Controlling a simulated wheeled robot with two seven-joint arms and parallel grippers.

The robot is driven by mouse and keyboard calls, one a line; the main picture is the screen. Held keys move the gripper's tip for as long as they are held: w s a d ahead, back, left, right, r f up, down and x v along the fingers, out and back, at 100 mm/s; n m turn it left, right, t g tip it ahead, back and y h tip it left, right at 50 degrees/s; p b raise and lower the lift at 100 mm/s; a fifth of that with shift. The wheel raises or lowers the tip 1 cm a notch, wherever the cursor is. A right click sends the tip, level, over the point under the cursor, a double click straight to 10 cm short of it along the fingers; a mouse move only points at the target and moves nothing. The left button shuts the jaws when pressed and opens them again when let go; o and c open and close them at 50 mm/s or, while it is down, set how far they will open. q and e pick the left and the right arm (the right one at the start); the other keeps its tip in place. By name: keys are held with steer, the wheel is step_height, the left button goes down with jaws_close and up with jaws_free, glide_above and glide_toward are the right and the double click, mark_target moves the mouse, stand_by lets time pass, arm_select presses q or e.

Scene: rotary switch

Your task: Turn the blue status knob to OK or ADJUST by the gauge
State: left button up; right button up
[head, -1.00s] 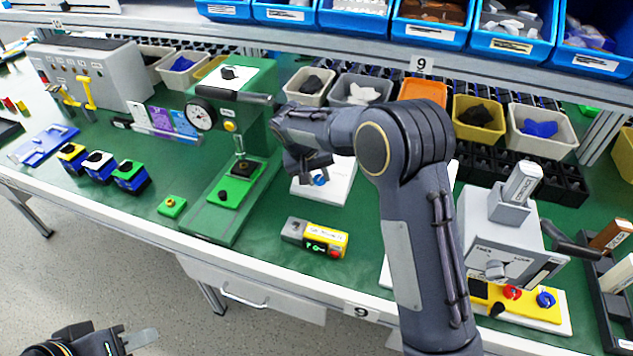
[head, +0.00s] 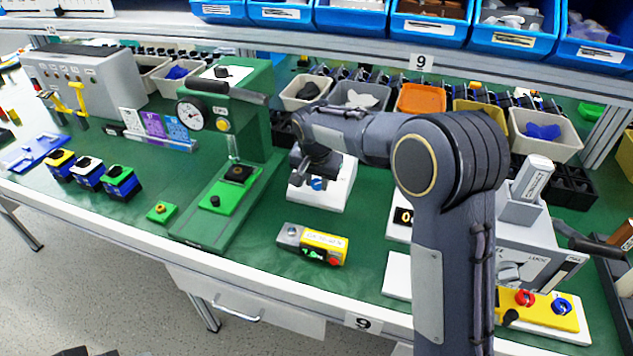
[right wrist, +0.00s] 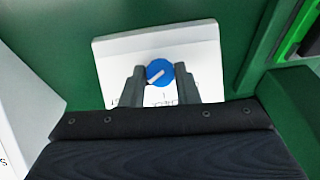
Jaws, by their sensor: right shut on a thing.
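The blue knob (head: 317,184) sits on a white panel (head: 335,196) right of the green press. In the right wrist view the blue knob (right wrist: 158,72) has a slanted white pointer line. Marks on the white panel (right wrist: 200,45) are partly hidden by the fingers and too small to read. My right gripper (right wrist: 160,68) is shut on the knob, one finger on each side; it also shows in the head view (head: 314,176). The round gauge (head: 191,114) is on the green press; its reading is too small to tell. Only a dark sliver, probably my left gripper, shows at the bottom left edge.
A grey machine (head: 530,250) and a yellow strip with red and blue knobs (head: 545,310) are at right. Bins line the back.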

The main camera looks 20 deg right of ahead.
stand_by(0.4)
steer(key=o, duration=0.7)
steer(key=shift+p+v, duration=0.35)
steer(key=shift+v, duration=3.6)
